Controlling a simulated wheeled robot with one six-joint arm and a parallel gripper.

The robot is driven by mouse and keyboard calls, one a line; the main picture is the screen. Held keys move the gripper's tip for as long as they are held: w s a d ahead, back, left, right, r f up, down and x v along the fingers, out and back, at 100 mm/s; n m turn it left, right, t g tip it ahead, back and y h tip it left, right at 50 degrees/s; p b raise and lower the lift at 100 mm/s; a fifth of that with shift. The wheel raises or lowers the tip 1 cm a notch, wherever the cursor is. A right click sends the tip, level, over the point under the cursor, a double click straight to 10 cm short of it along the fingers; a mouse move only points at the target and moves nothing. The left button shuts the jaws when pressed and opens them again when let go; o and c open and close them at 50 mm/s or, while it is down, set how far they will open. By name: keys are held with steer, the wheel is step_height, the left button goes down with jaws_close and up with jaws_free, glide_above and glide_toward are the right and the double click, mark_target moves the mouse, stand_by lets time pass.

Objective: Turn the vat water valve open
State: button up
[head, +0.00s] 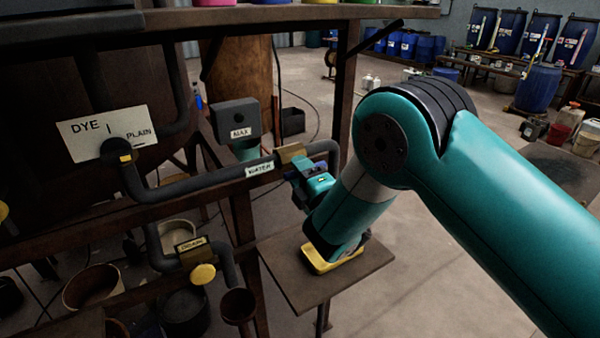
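The water pipe (225,181) is dark and runs across to the right, with a label reading WATER (259,168). A brass valve body (291,153) sits on it just right of the label. A small dark blue piece at its right may be the valve handle, but my gripper partly covers that spot. My gripper (303,184) is right at the valve, below and to the right of the brass body. Its fingers are small and partly hidden, so I cannot tell whether they are open or touching the handle.
A DYE/PLAIN plate (108,134) with a selector stands at left. A grey MAX box (236,119) is behind the pipe. A yellow drain knob (203,274) is below. A yellow-edged object (333,262) rests on a small brown platform (287,270) under my arm. Open floor lies right.

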steer(key=b+v, duration=1.7)
steer(key=b, duration=0.6)
steer(key=shift+s+d, duration=0.15)
steer(key=shift+f, duration=0.1)
